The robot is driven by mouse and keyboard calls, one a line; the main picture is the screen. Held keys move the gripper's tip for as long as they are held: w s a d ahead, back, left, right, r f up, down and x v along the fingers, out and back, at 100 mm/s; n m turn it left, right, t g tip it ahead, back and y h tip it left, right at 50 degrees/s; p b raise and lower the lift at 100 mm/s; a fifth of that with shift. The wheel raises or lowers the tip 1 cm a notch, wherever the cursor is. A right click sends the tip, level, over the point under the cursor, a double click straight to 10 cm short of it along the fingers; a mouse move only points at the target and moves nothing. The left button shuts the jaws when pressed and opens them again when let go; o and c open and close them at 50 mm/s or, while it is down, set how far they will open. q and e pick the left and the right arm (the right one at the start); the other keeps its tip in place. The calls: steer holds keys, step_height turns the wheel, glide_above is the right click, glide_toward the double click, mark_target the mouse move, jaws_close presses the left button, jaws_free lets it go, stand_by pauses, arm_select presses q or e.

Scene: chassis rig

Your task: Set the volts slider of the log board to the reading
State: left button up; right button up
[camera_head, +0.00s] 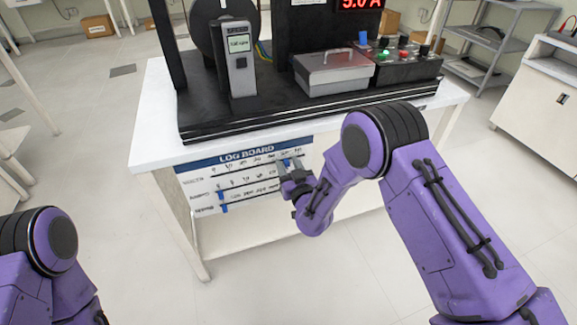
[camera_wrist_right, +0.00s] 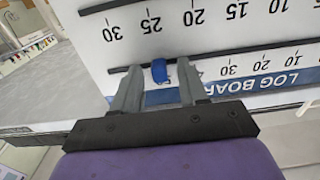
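The log board (camera_head: 245,175) hangs on the front of the white table, with a blue title strip and several scale rows. Its row labels are too small to read. My right gripper (camera_head: 291,178) is at the board's right end, partly hidden by my arm. In the right wrist view the board is upside down. There the gripper (camera_wrist_right: 158,85) is open, its fingers on either side of a blue slider knob (camera_wrist_right: 159,70) on the row nearest the title, past the 30 mark. More blue shows by the right finger; I cannot tell whether it touches. My left gripper is not in view.
A red display (camera_head: 361,4) reads 5.0 A. Two other blue knobs (camera_head: 222,195) sit at left on lower rows.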

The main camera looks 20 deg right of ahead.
steer(key=s, duration=1)
steer(key=shift+s+d, duration=0.25)
steer(key=shift+s, duration=0.05)
steer(key=s+d+f+m+g+h, duration=0.1)
steer(key=s+d+f+m+g, duration=0.2)
steer(key=s+f, duration=0.35)
steer(key=s+d+f+m+g+h, duration=0.1)
steer(key=s+d+f+g, duration=0.35)
steer(key=f, duration=0.25)
steer(key=s+d+f+m+g+h, duration=0.1)
steer(key=s+d+f+m+g, duration=0.15)
steer(key=s, duration=0.75)
steer(key=s+d+f+m+g+h, duration=0.15)
steer(key=s+f+g, duration=0.25)
steer(key=s, duration=0.5)
step_height(320, 180, up, 12)
steer(key=s+p, duration=0.1)
steer(key=p, duration=1.1)
steer(key=shift+s+n+g+p, duration=0.25)
steer(key=shift+n+g+p, duration=0.1)
steer(key=shift+n+g, duration=0.05)
